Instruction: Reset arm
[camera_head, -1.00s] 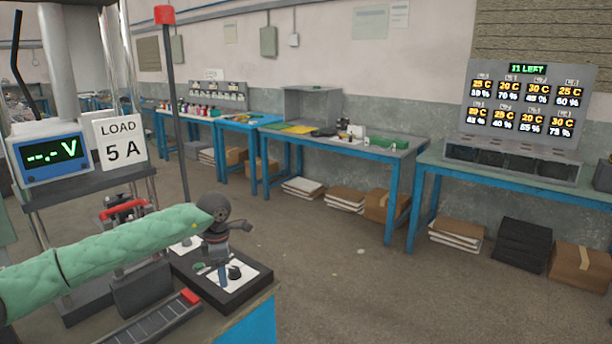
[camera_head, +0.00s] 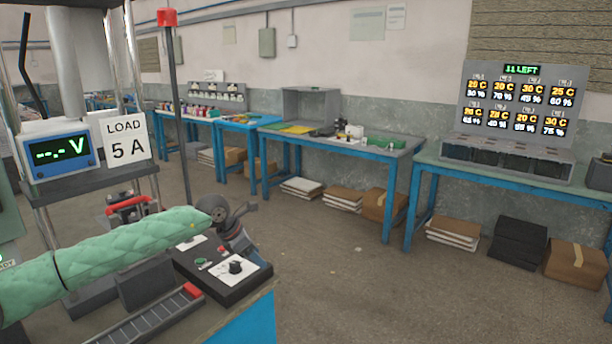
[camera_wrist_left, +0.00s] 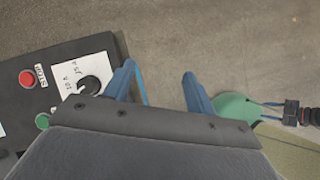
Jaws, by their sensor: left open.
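My left arm in its green quilted sleeve comes in from the left in the head view. My left gripper (camera_head: 242,246) is beyond the end of the sleeve, tilted, beside the far edge of the black control box (camera_head: 222,285). In the left wrist view its two blue fingers (camera_wrist_left: 160,78) stand apart with bare floor between them, so it is open and empty. The box's black knob (camera_wrist_left: 90,85) and red stop button (camera_wrist_left: 26,78) lie to the left of the fingers. My right gripper is not in view.
A meter (camera_head: 58,152) reading "--.- V" and a "LOAD 5 A" sign (camera_head: 124,138) stand at left. A red-topped post (camera_head: 172,80) rises behind the box. Blue-legged benches (camera_head: 345,145) line the wall, with a display board (camera_head: 516,98) at right. The middle floor is clear.

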